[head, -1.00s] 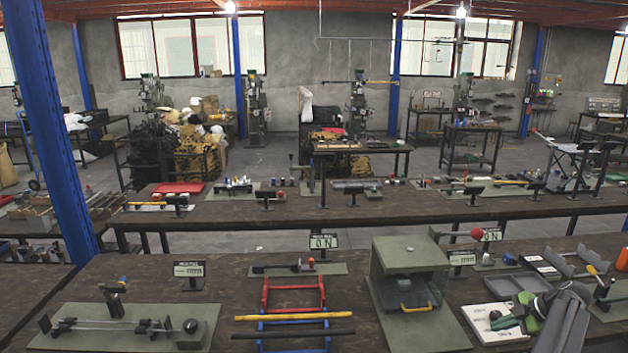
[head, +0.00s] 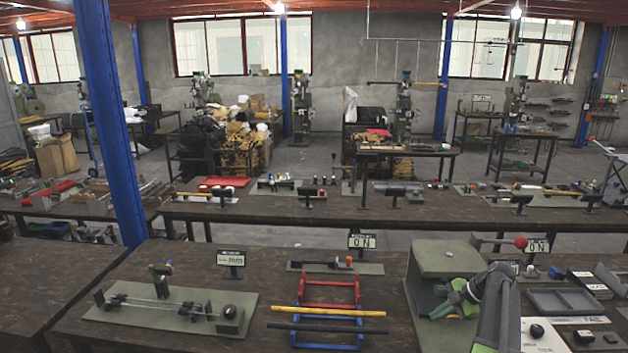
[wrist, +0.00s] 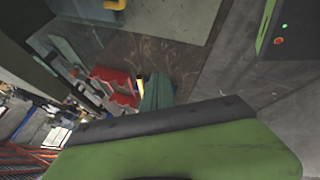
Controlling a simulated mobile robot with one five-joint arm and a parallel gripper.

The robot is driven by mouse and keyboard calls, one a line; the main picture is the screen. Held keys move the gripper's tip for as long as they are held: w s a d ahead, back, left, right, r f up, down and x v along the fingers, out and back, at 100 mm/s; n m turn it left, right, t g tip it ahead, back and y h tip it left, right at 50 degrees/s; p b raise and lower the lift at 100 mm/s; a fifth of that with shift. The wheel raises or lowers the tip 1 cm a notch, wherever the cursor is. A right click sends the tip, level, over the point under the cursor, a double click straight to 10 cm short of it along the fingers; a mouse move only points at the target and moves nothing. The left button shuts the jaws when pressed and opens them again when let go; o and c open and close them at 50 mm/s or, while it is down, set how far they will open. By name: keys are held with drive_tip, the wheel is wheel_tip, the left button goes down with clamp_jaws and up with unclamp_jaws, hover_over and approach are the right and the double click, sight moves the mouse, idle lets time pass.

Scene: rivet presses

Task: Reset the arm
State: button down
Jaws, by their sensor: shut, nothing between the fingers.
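My gripper (head: 443,302) is in the lower right of the head view. Its green fingers point left, with my dark arm link behind them. The gripper overlaps the front of a green box-shaped press (head: 447,258) on the bench. I cannot tell whether it touches the press. The fingers look shut, with nothing held. In the wrist view my own green and dark link fills the bottom.
The dark workbench (head: 180,345) holds a red and blue rack (head: 330,290) with yellow and black bars, and a green plate fixture (head: 130,325) at left. A red-ball lever (head: 520,242) stands behind the press. A blue post (head: 110,130) rises at left.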

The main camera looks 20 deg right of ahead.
drive_tip(key=w+a+f+g, duration=0.1)
drive_tip(key=w+a+g, duration=0.1)
drive_tip(key=a, duration=1.7)
drive_tip(key=w+a+f+g, duration=0.2)
drive_tip(key=a, duration=1.7)
drive_tip(key=s+a+m+g+h, duration=0.1)
drive_tip(key=s+a+m+h, duration=0.3)
drive_tip(key=a, duration=0.5)
drive_tip(key=s+d+f+m, duration=0.1)
drive_tip(key=s+d+m, duration=0.3)
drive_tip(key=m, duration=0.9)
drive_tip(key=shift+s+f+h, duration=0.2)
drive_tip(key=shift+h, duration=0.2)
